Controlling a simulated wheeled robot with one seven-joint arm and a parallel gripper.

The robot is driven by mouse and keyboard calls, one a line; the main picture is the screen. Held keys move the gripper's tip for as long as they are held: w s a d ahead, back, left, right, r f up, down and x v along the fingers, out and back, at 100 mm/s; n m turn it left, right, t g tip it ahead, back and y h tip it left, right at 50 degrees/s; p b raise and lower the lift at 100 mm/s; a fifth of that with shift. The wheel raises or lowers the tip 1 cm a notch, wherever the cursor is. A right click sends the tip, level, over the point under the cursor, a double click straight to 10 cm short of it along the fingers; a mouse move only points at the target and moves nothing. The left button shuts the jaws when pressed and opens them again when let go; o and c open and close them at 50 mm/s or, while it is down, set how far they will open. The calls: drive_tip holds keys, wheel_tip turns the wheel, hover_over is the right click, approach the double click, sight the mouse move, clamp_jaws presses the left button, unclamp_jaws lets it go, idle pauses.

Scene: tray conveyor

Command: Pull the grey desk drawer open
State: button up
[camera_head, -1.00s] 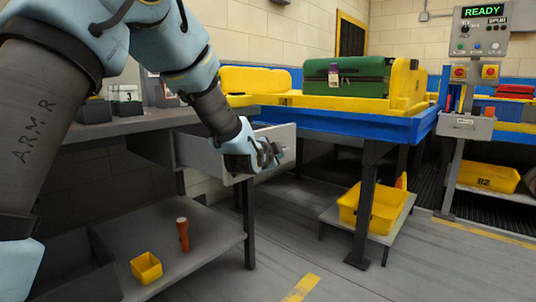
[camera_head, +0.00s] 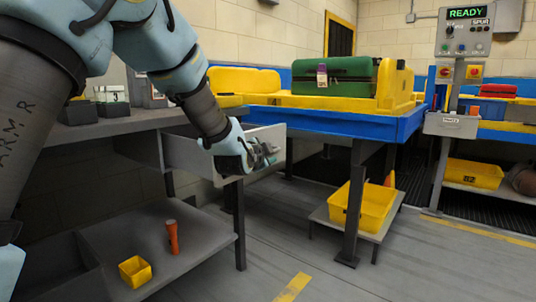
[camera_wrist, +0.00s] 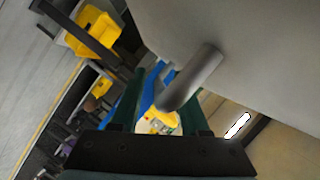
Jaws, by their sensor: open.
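The grey desk drawer (camera_head: 183,154) sticks out from under the desk top in the head view, so it stands open. Its front panel (camera_head: 270,142) faces right, partly hidden by my gripper. My gripper (camera_head: 266,154) is at that front panel. In the wrist view the drawer's front (camera_wrist: 262,50) fills the upper right, and a grey bar handle (camera_wrist: 190,78) stands out from it. My gripper's two dark fingers (camera_wrist: 160,112) are apart there, with the handle's end just in front of and between them. I cannot tell whether they touch it.
The desk (camera_head: 110,125) has a lower shelf (camera_head: 205,232) with a small yellow bin (camera_head: 135,271) and an orange cylinder (camera_head: 172,238). A blue and yellow conveyor (camera_head: 350,122) carries a green suitcase (camera_head: 345,77). A yellow bin (camera_head: 372,207) stands below it. The floor in front is clear.

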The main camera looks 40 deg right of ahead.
drive_tip(key=p+v, duration=0.1)
drive_tip(key=v, duration=0.9)
drive_tip(key=shift+s+a, duration=0.25)
drive_tip(key=shift+a, duration=0.05)
drive_tip(key=shift+r, duration=0.1)
